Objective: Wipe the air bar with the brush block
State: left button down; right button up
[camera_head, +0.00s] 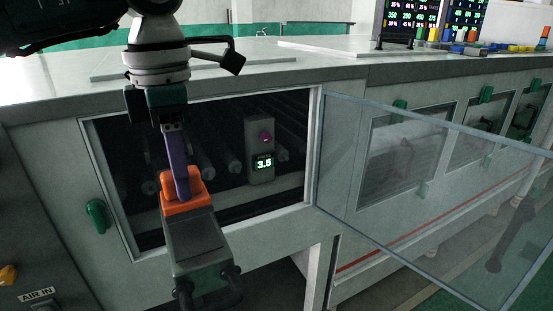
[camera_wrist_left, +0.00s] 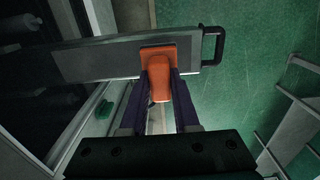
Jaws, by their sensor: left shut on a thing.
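The brush block (camera_head: 186,203) is orange, and my left gripper (camera_head: 180,182) is shut on it with its purple fingers. In the left wrist view the orange block (camera_wrist_left: 158,55) sits between both fingers. The air bar (camera_head: 196,240) is a grey metal bar that sticks out of the open machine window, with a black handle (camera_head: 212,287) at its near end. In the left wrist view the air bar (camera_wrist_left: 95,60) runs across under the block, which is near the handle end. The block is at or just above the bar's upper face; contact cannot be told. My right gripper is not in view.
A clear door panel (camera_head: 430,190) stands swung open to the right of the window. Inside are dark rollers and a small box with a display (camera_head: 262,160) reading 3.5. A green latch (camera_head: 97,215) is left of the window. Green floor lies open beyond the handle.

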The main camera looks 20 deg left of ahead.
pick_arm(q)
notch_tip(320, 180, up, 4)
jog(key=p, duration=0.2)
jog(key=shift+r+p, duration=0.1)
jog(key=shift+p, duration=0.2)
jog(key=shift+r, duration=0.15)
